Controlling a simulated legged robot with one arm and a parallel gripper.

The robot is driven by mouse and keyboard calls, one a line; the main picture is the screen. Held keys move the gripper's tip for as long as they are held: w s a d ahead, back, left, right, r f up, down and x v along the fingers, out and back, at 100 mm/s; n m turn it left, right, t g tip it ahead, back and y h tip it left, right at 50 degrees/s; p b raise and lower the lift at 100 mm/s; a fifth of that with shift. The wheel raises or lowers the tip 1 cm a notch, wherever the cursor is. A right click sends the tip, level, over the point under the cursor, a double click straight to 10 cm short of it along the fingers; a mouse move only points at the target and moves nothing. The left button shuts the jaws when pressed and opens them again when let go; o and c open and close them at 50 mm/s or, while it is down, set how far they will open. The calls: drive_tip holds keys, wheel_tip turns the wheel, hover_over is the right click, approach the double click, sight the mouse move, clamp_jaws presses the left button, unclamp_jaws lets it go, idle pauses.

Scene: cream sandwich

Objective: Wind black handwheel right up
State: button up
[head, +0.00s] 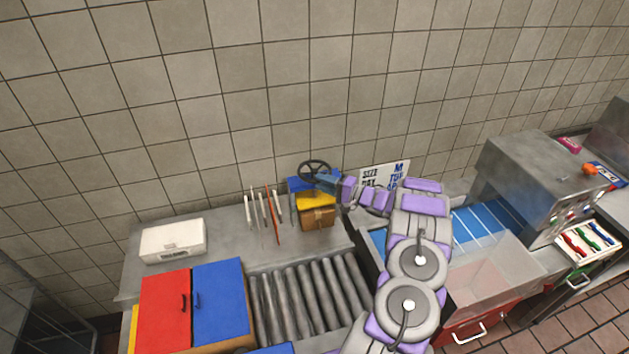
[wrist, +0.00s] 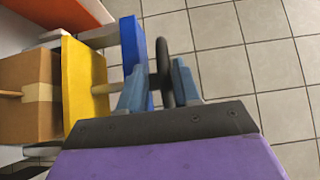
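The black handwheel (head: 315,167) stands at the top of a blue, yellow and brown press-like device by the tiled wall. In the wrist view the handwheel (wrist: 162,55) shows edge-on. My gripper (head: 327,183) reaches the wheel from the right in the head view. In the wrist view the two blue-grey fingers of my gripper (wrist: 158,88) stand apart, one on each side of the wheel's rim. The rim is close to the right finger, with a small gap at the left one. Whether either finger touches it is unclear.
The device has a blue plate (wrist: 132,50), a yellow plate (wrist: 85,78) and a brown block (wrist: 28,97). Thin upright sticks (head: 265,212) stand left of it. A sign (head: 383,176) is behind my arm. Rollers (head: 310,293) lie in front, and a white box (head: 173,240) sits left.

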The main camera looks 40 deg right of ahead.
drive_tip(key=v, duration=1.3)
drive_tip(key=shift+s, duration=0.3)
drive_tip(key=shift+d, duration=0.15)
